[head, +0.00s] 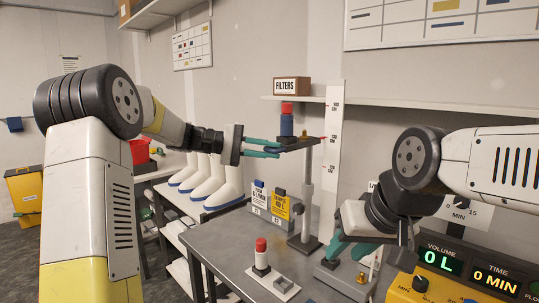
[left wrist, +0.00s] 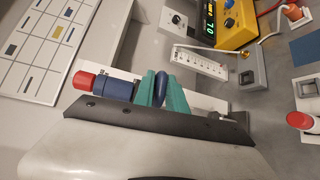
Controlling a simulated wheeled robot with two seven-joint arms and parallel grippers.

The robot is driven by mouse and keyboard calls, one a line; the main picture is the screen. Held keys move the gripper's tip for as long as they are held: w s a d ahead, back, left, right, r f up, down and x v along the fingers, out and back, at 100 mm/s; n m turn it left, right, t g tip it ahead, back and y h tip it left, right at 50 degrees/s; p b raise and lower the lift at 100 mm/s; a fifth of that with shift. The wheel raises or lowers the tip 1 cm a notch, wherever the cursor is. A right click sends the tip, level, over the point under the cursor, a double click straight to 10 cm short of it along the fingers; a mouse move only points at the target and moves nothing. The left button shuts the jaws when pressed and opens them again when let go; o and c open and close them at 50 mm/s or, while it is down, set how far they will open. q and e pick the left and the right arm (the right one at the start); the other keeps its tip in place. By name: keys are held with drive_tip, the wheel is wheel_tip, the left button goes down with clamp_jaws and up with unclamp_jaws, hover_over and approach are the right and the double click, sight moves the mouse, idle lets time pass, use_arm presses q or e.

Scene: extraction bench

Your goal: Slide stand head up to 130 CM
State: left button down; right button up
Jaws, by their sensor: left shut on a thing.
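The stand has a grey upright column (head: 307,185) on a dark base and a dark flat head (head: 302,143) at its top. A blue pump-like body with a red cap (head: 287,115) stands on the head; it also shows in the left wrist view (left wrist: 110,88). My left gripper (head: 278,149) is shut at the head's left edge, on a dark blue knob (left wrist: 161,90) between its teal fingers.
The grey bench (head: 215,245) carries blue and yellow tagged cards (head: 270,205), a red-capped cylinder on a white plate (head: 262,255) and a yellow control box (head: 410,289). A shelf (head: 380,108) with a FILTERS box (head: 291,86) runs behind. White boots (head: 225,180) stand at left.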

use_arm(q)
drive_tip(key=c, duration=1.5)
unclamp_jaws()
drive_tip(key=shift+o, duration=0.2)
drive_tip(key=a+r, duration=0.1)
drive_tip(key=a, duration=0.7)
drive_tip(key=shift+d, duration=0.1)
drive_tip(key=s+f+t+y, duration=0.1)
drive_tip(key=s+f+y, duration=0.2)
drive_tip(key=s, duration=0.4)
drive_tip(key=s+a+f+t+y, duration=0.1)
drive_tip(key=s+f+y, duration=0.1)
drive_tip(key=s+y, duration=0.35)
drive_tip(key=s+f+t+y, duration=0.1)
drive_tip(key=s+f+y, duration=0.15)
drive_tip(key=s, duration=0.55)
drive_tip(key=s+a+f+m+t+y, duration=0.2)
drive_tip(key=s+a+f+t+y, duration=0.1)
drive_tip(key=s+a+f, duration=0.2)
drive_tip(key=shift+s+a, duration=0.4)
drive_tip(key=shift+s, duration=0.65)
